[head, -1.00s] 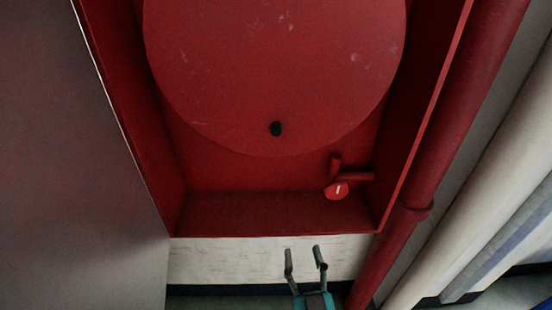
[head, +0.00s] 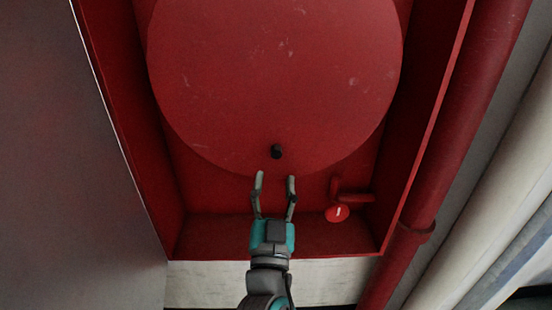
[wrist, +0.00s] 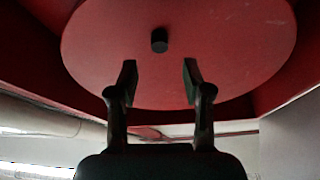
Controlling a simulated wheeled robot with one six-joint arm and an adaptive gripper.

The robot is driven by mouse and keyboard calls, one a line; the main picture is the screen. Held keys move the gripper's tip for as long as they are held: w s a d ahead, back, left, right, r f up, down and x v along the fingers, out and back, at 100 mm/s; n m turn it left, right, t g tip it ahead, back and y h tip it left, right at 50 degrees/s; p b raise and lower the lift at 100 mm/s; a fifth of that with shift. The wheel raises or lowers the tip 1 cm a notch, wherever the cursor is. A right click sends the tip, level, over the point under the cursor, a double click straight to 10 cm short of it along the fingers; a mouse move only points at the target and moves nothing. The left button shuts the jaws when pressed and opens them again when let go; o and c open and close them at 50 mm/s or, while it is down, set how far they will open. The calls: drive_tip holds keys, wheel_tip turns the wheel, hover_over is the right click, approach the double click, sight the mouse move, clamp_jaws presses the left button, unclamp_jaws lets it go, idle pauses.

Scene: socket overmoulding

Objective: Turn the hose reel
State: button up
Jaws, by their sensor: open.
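The hose reel (head: 275,80) is a large red disc inside a red cabinet. A short black knob (head: 277,152) sticks out near its lower edge. My gripper (head: 274,178) is open and empty, with its fingertips just below the knob in the head view. In the wrist view the reel (wrist: 225,40) fills the upper part, and the knob (wrist: 159,40) lies beyond and above the gap between the fingers (wrist: 160,75). The fingers do not touch the knob. The top of the reel is cut off in both views.
The red cabinet (head: 420,130) has side walls and a bottom ledge around the reel. A red valve handle (head: 338,213) sits at lower right inside it. A grey door panel (head: 80,170) stands at left. A red pipe (head: 470,130) and pale pipes run at right.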

sight(276, 159)
drive_tip(key=x, duration=0.6)
drive_tip(key=shift+w, duration=0.25)
clamp_jaws()
